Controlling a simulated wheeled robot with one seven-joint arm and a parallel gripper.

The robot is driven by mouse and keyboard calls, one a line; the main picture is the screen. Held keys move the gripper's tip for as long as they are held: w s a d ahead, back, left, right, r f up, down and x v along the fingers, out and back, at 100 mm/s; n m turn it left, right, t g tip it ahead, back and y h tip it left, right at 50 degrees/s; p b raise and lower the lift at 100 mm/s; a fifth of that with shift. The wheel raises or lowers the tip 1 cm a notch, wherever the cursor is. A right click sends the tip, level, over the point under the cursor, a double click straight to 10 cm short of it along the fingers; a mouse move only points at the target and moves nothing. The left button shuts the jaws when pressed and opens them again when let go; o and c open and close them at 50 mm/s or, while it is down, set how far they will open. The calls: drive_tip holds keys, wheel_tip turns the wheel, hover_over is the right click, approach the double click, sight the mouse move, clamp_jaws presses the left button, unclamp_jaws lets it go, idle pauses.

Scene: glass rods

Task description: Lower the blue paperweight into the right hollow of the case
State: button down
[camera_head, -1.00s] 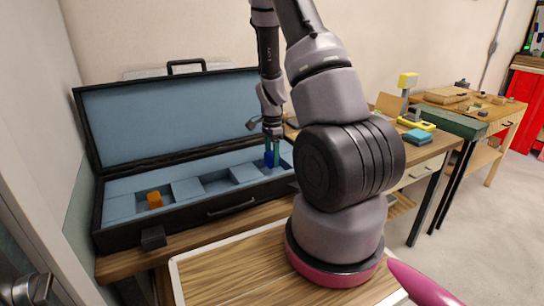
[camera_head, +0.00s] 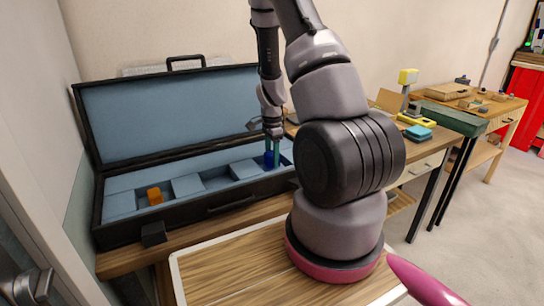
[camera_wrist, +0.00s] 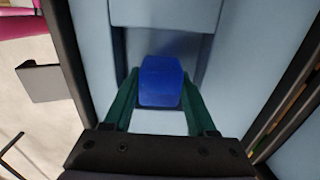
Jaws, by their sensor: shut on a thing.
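The open black case (camera_head: 185,219) with light blue lining lies on the wooden bench. The blue paperweight (camera_wrist: 160,82) is between the green fingers of my gripper (camera_wrist: 160,100), which is shut on it. In the head view my gripper (camera_head: 272,160) points straight down at the right hollow, and the blue paperweight (camera_head: 268,159) shows at its fingertips. In the wrist view the right hollow (camera_wrist: 152,122) surrounds the paperweight on the visible sides. Whether the paperweight touches the floor of the hollow cannot be told.
An orange block (camera_head: 155,196) sits in the left hollow. The middle hollow (camera_head: 216,180) is empty. The raised lid (camera_head: 170,115) stands behind my gripper. Raised lining dividers separate the hollows. A further bench (camera_head: 420,160) with small items stands at the right.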

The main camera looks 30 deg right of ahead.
drive_tip(key=shift+f, duration=1.1)
idle(0.4)
drive_tip(key=shift+c, duration=0.6)
unclamp_jaws()
